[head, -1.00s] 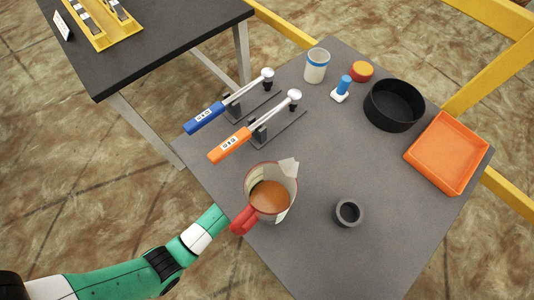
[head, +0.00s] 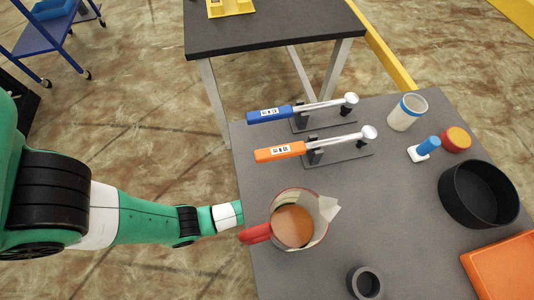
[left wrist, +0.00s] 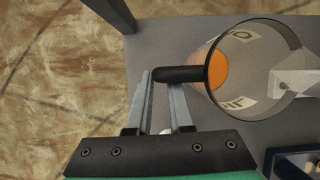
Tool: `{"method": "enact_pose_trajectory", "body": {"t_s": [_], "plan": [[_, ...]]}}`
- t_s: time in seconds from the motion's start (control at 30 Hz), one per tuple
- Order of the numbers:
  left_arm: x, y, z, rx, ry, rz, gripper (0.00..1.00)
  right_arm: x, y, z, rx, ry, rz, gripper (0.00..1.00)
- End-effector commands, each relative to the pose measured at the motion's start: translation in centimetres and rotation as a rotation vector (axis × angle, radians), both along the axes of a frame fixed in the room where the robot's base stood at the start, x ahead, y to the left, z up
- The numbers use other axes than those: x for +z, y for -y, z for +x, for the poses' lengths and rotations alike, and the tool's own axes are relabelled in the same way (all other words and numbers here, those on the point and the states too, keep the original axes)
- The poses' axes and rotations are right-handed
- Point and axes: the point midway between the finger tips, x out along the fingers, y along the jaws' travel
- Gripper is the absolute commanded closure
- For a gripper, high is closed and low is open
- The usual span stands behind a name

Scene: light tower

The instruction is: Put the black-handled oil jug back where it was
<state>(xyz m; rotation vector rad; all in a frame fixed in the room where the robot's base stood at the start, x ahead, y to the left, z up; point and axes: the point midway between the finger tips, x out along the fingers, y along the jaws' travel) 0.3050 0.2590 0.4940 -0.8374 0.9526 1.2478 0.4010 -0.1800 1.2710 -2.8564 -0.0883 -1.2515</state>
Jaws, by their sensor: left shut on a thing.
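In the left wrist view, my left gripper (left wrist: 160,78) is shut on the black handle of a clear oil jug (left wrist: 258,105). The jug has orange contents, printed letters and a pale spout at right. In the head view, a jug with a red handle and red rim (head: 325,238) stands on the grey table, brownish-orange inside, spout to the right. The arm from the left ends beside that red handle, its fingers hidden. The handle colours differ between views, so I cannot tell whether this is one jug. My right gripper is not in view.
The grey table (head: 400,180) holds blue (head: 270,115) and orange (head: 280,151) lever handles, a blue-banded cup (head: 406,113), a black round pan (head: 478,194), an orange tray (head: 503,268) and a small dark cup (head: 366,283). A dark table (head: 270,30) stands behind.

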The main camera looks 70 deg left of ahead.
Motion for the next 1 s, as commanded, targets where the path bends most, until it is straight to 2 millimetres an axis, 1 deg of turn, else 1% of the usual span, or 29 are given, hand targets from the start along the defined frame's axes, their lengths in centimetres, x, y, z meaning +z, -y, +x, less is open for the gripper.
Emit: {"method": "enact_pose_trajectory", "body": {"t_s": [0.07, 0.1, 0.23, 0.27, 0.57, 0.67, 0.73, 0.77, 1.0], "plan": [[-0.3, 0.0, 0.0, 0.001, 0.001, 0.001, 1.0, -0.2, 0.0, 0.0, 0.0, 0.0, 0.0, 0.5], [-0.3, 0.0, 0.0, 0.0, -0.001, 0.0, 0.77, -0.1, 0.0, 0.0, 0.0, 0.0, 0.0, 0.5], [-0.3, 0.0, 0.0, 0.0, -0.001, 0.0, 0.54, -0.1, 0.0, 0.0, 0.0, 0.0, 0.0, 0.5], [-0.3, 0.0, 0.0, 0.0, -0.001, 0.0, 0.51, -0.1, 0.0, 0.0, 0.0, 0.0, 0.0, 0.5], [0.0, 0.0, 0.0, 0.0, 0.0, 0.0, 0.51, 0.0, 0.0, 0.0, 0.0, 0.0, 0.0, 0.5], [1.0, 0.2, 0.0, -0.002, -0.001, 0.0, 0.51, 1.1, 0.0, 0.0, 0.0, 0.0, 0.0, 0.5], [2.1, 0.6, 0.0, -0.003, -0.001, 0.001, 0.51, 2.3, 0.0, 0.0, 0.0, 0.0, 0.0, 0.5], [1.7, 1.3, -0.1, -0.007, -0.003, 0.0, 0.51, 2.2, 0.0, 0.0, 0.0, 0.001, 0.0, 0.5], [1.6, 7.7, -1.1, -0.01, -0.003, 0.001, 0.51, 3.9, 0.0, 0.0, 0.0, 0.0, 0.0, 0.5]]}}
